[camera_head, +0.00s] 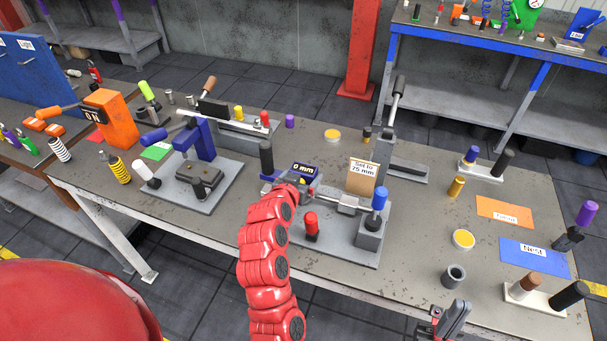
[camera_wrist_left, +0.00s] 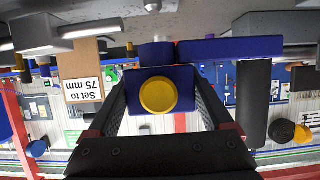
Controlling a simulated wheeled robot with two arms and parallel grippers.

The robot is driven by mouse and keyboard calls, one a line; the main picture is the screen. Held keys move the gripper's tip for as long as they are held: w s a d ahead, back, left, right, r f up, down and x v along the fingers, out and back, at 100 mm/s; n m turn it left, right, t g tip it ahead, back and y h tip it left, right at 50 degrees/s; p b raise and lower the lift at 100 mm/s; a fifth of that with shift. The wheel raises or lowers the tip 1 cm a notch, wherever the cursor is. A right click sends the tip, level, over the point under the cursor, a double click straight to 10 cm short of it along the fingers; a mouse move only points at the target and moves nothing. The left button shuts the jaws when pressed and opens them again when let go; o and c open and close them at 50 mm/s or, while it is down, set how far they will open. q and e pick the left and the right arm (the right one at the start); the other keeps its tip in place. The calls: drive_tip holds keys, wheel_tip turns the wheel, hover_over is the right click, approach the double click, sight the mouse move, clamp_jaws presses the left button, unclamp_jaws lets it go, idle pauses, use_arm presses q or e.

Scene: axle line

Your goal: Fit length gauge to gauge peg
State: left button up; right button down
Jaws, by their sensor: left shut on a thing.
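The length gauge, a dark blue block with a "0 mm" display (camera_head: 304,171), sits at the grey fixture on the bench. In the left wrist view its blue body with a round yellow button (camera_wrist_left: 158,94) lies between my fingers. My left gripper (camera_head: 300,187) is shut on it, with its fingertips mostly hidden by my red arm. I cannot make out which part is the gauge peg or whether the gauge is seated on it. My right gripper (camera_head: 449,318) is at the bottom right, away from the fixture; its finger gap is unclear.
A "Set to 75 mm" sign (camera_head: 363,177) stands beside the gauge. Black (camera_head: 266,156), red (camera_head: 311,222) and blue (camera_head: 379,199) handles stand around the fixture. A grey cup (camera_head: 454,277) and a blue mat (camera_head: 536,257) lie to the right.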

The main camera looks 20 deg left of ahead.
use_arm(q)
drive_tip(key=shift+f+b, duration=0.6)
drive_tip(key=shift+f, duration=0.55)
drive_tip(key=shift+b, duration=0.65)
idle(0.7)
drive_tip(key=shift+f+b, duration=1.35)
drive_tip(key=shift+f, duration=0.2)
drive_tip(key=o, duration=1.5)
drive_tip(key=shift+c, duration=0.2)
drive_tip(key=shift+s, duration=0.1)
